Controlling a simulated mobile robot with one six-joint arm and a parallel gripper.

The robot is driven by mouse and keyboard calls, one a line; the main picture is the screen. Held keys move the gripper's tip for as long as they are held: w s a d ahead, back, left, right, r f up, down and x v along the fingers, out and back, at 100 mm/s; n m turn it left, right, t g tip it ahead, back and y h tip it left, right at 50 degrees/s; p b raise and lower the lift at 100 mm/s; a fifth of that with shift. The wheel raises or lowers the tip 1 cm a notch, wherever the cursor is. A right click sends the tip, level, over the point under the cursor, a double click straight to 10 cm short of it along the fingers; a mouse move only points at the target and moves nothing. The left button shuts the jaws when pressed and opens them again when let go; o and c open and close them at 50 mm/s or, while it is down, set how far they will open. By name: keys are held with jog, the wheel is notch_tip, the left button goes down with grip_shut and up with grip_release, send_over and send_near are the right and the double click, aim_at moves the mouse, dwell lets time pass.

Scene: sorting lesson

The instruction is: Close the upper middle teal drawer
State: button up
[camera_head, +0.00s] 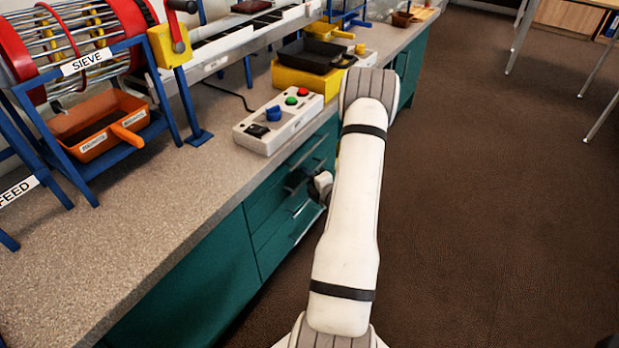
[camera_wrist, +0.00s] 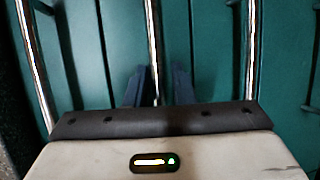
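The teal drawers (camera_head: 268,226) form a stack under the worktop, each with a silver bar handle. My gripper (camera_head: 322,186) is in front of the upper part of this stack, partly hidden by my white arm. In the wrist view the teal drawer fronts (camera_wrist: 208,50) fill the picture, crossed by three bar handles. My gripper's two dark fingers (camera_wrist: 160,86) stand apart, one on each side of the middle bar handle (camera_wrist: 153,45). Gaps show between the bar and the fingers. How far the upper middle drawer stands out is hard to tell, as my arm and gripper hide part of it.
The grey worktop (camera_head: 150,235) runs above the drawers. On it stand a white control box (camera_head: 279,121) with buttons, a yellow block with a black tray (camera_head: 313,55), and a blue-framed sieve with an orange tray (camera_head: 98,122).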

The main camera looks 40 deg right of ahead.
jog(key=shift+w+r, duration=0.1)
jog(key=shift+r, duration=0.2)
jog(key=shift+s+r, duration=0.1)
jog(key=shift+s, duration=0.2)
jog(key=f+p+v, duration=0.1)
jog(key=p+v, duration=0.1)
jog(key=v, duration=0.5)
jog(key=shift+s+r, duration=0.15)
jog(key=shift+r, duration=0.05)
